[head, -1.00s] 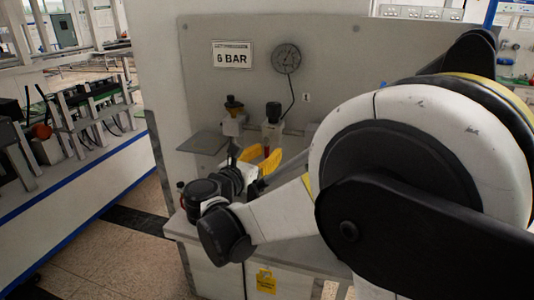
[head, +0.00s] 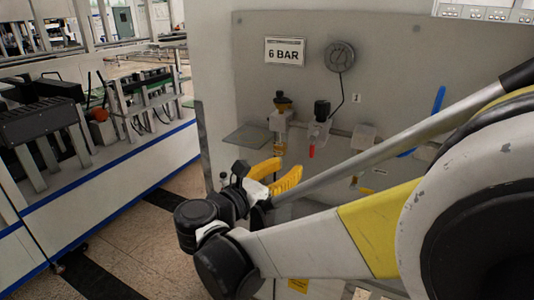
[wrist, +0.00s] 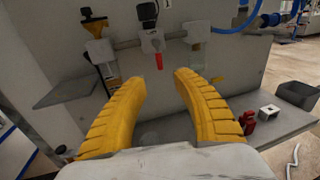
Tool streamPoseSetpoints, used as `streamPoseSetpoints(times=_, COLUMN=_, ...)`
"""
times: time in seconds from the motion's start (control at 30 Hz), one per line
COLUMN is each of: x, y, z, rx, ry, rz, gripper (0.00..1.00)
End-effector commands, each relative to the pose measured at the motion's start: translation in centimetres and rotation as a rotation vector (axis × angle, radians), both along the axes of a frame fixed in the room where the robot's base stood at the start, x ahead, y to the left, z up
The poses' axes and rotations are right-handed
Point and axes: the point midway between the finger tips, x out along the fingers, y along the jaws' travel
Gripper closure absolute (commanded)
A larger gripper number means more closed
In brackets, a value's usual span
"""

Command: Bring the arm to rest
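My gripper (head: 277,177) has two yellow ribbed fingers and is in front of the panel with the 6 BAR sign. In the wrist view my gripper (wrist: 160,82) has its fingers spread apart with nothing between them. The fingertips point toward the panel, below a fitting with a red tip (wrist: 159,61). From this angle I cannot tell the exact distance to the panel, but no contact shows.
A bench (wrist: 285,124) runs below the panel, with a dark bin (wrist: 297,94), a red part (wrist: 247,122) and a small pale block (wrist: 269,112) at right. A flat grey plate (head: 247,136) juts from the panel. A gauge (head: 340,56) hangs above. A blue-edged bench (head: 110,170) stands left.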

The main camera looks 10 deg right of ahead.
Motion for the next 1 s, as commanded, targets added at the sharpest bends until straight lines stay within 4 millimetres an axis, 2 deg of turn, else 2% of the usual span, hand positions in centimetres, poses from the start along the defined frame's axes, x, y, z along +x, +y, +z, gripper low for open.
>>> streamPoseSetpoints(times=0.17, x=-0.1, y=-0.5, z=-0.2, rx=0.027, ry=-0.004, rz=-0.002, gripper=0.66)
streamPoseSetpoints(times=0.27, x=-0.7, y=-2.5, z=-1.0, rx=0.158, ry=-0.027, rz=-0.021, gripper=0.66)
streamPoseSetpoints(times=0.37, x=-2.5, y=-5.9, z=-2.9, rx=0.429, ry=-0.089, rz=-0.075, gripper=0.66)
streamPoseSetpoints(times=0.43, x=-4.6, y=-8.0, z=-4.8, rx=0.679, ry=-0.163, rz=-0.148, gripper=0.66)
streamPoseSetpoints(times=0.53, x=-8.3, y=-9.7, z=-7.4, rx=1.053, ry=-0.304, rz=-0.3, gripper=0.66)
streamPoseSetpoints(times=0.67, x=-13.1, y=-9.7, z=-10.1, rx=1.516, ry=-0.533, rz=-0.566, gripper=0.66)
streamPoseSetpoints(times=0.8, x=-16.9, y=-8.1, z=-11.6, rx=1.914, ry=-0.788, rz=-0.878, gripper=0.66)
streamPoseSetpoints(times=0.9, x=-18.3, y=-6.9, z=-11.9, rx=2.101, ry=-0.93, rz=-1.061, gripper=0.66)
streamPoseSetpoints(times=1.0, x=-19.0, y=-6.1, z=-11.9, rx=2.21, ry=-1.017, rz=-1.182, gripper=0.66)
